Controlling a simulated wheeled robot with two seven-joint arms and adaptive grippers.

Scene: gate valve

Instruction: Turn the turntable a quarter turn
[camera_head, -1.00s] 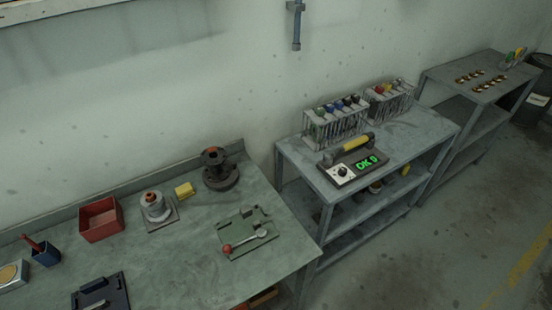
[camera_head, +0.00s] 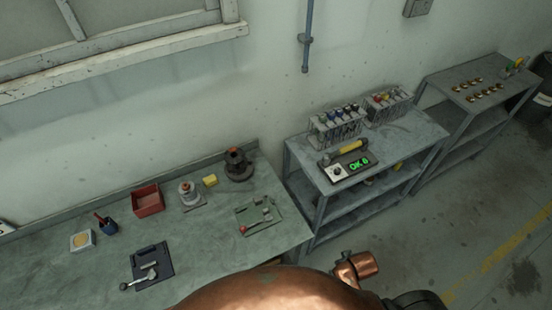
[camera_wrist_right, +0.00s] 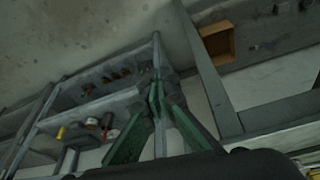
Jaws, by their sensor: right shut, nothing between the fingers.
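The grey round piece on a square plate (camera_head: 188,193) looks like the turntable, but I cannot be sure. It stands on the left workbench (camera_head: 215,247), between a red bin and a yellow block. A dark flanged valve body (camera_head: 238,167) stands to its right, near the wall. My right gripper (camera_wrist_right: 158,88) shows in the right wrist view with its green fingers shut and empty. It is away from the round piece, with shelving and a bench underside behind it. My left gripper is in no view.
The bench also holds the red bin (camera_head: 147,200), the yellow block (camera_head: 210,180), a green plate with a red-knobbed lever (camera_head: 259,215) and a dark plate with a lever (camera_head: 152,266).

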